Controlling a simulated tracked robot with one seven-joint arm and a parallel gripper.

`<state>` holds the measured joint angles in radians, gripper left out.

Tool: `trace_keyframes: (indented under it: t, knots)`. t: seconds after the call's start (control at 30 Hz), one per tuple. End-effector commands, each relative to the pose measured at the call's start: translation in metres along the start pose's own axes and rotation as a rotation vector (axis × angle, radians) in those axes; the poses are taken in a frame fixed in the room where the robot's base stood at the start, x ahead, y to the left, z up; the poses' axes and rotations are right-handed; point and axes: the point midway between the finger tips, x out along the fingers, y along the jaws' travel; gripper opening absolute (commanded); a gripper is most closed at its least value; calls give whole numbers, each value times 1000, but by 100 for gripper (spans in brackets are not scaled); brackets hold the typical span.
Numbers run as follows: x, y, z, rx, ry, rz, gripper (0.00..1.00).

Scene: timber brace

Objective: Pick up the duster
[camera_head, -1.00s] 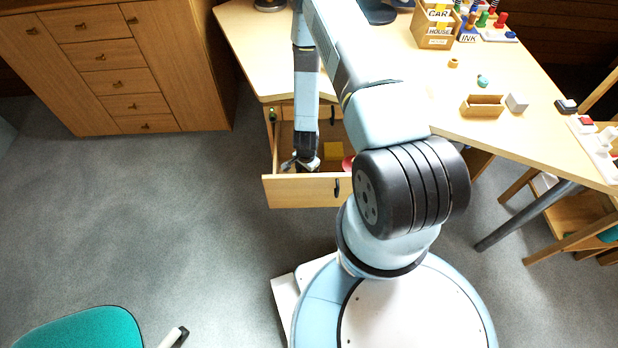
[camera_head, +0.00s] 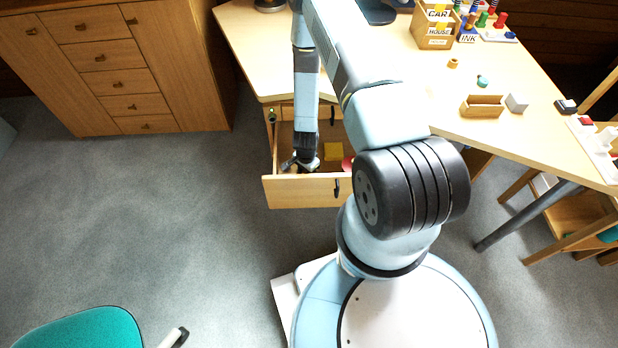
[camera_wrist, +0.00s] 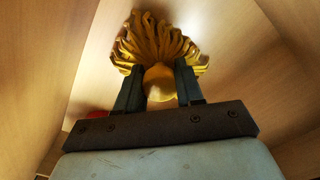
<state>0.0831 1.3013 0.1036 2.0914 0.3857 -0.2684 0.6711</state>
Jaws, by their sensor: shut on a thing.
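The duster (camera_wrist: 158,42) shows in the wrist view as a fan of yellow strands with a rounded yellow base. My gripper (camera_wrist: 160,78) is shut on that base, one dark finger on each side. Wooden drawer walls and floor surround it in the wrist view. In the head view my gripper (camera_head: 303,163) is down inside the open drawer (camera_head: 300,192), near its front left. The duster cannot be made out clearly there, as my arm's end covers much of that spot.
The desk (camera_head: 440,110) overhangs behind. A wooden cabinet (camera_head: 110,70) stands at left; a teal chair seat (camera_head: 85,330) is at lower left. The floor between is clear.

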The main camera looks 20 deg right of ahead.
Motion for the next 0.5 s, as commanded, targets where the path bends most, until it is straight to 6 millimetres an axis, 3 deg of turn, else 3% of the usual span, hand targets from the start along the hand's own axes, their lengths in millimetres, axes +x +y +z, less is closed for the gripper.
trace_keyframes:
  t: [0.27, 0.5]
  knots:
    - [-6, 0, 0, 0, 0, -1, 5]
    - [-39, -1, 0, -1, 2, -2, 5]
